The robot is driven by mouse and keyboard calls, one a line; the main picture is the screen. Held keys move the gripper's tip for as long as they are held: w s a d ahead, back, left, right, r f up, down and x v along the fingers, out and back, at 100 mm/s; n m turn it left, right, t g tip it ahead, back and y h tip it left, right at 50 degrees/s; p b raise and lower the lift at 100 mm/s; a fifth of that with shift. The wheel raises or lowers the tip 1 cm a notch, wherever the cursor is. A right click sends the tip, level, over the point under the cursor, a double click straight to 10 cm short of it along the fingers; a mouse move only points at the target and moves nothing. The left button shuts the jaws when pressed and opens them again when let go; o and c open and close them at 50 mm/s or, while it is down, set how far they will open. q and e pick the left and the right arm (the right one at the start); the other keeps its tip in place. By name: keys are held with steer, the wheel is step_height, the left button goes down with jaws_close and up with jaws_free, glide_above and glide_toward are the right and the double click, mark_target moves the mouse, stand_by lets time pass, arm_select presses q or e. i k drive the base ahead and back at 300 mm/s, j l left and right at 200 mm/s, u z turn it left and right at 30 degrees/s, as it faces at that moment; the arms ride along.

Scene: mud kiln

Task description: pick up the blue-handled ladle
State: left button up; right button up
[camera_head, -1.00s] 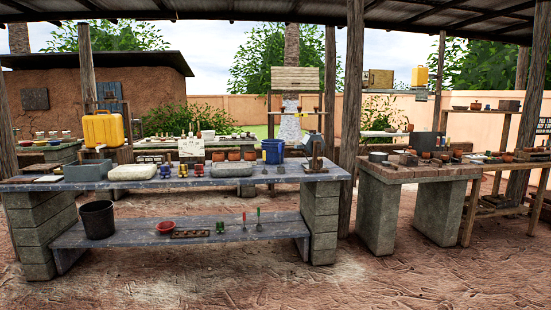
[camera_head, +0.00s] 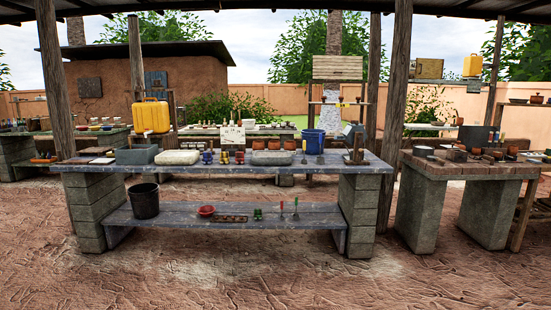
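I cannot make out a blue-handled ladle for certain. Small utensils (camera_head: 304,159) lie at the right part of the long grey table (camera_head: 225,169), in front of a blue bucket (camera_head: 313,141), but their handle colours are too small to tell. Two upright-looking tools with coloured handles, one reddish (camera_head: 281,207) and one greenish (camera_head: 296,206), are on the table's lower shelf (camera_head: 180,220). Neither of my grippers is in view.
A yellow jerrycan (camera_head: 151,116) stands behind the long table. A brick-topped table (camera_head: 470,170) is at right, past a wooden post (camera_head: 394,110). The ground in front is clear.

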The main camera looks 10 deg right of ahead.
mark_target(319, 160)
steer(key=i+l, duration=0.1)
steer(key=l, duration=0.4)
steer(key=i+l+z, duration=0.1)
steer(key=i+l, duration=0.75)
steer(key=l, duration=0.2)
steer(key=i+l+z, duration=0.1)
steer(key=i+l, duration=0.8)
steer(key=l, duration=0.15)
steer(key=i+j, duration=0.1)
steer(key=i, duration=0.4)
steer(key=i+j+z, duration=0.1)
steer(key=i, duration=0.4)
steer(key=i+j, duration=0.15)
steer(key=i, duration=0.35)
steer(key=i+j+z, duration=0.1)
steer(key=i, duration=0.4)
